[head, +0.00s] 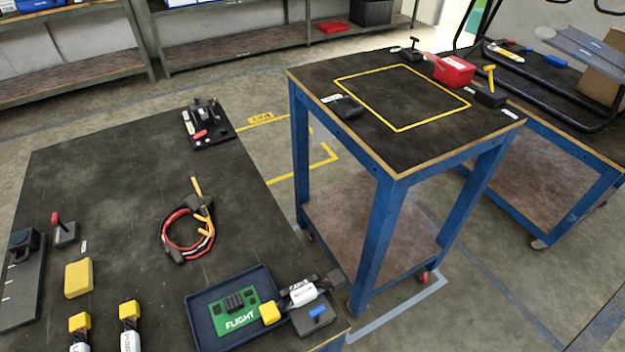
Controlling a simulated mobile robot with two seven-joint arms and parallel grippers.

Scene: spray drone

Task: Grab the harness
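The harness (187,235) is a loose loop of red, black and white cable lying on the dark left table (110,185). Yellow pieces stick up at its upper right side, and a dark connector end lies at its lower left. Nothing is touching it from above. Neither of my grippers shows in the head view.
A blue tray (205,330) holding a green board marked FLIGHT (236,318) is at the table's front right. A yellow block (78,278) lies to the left. A black tool holder (206,124) stands at the back. A blue-legged cart (384,225) stands to the right.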

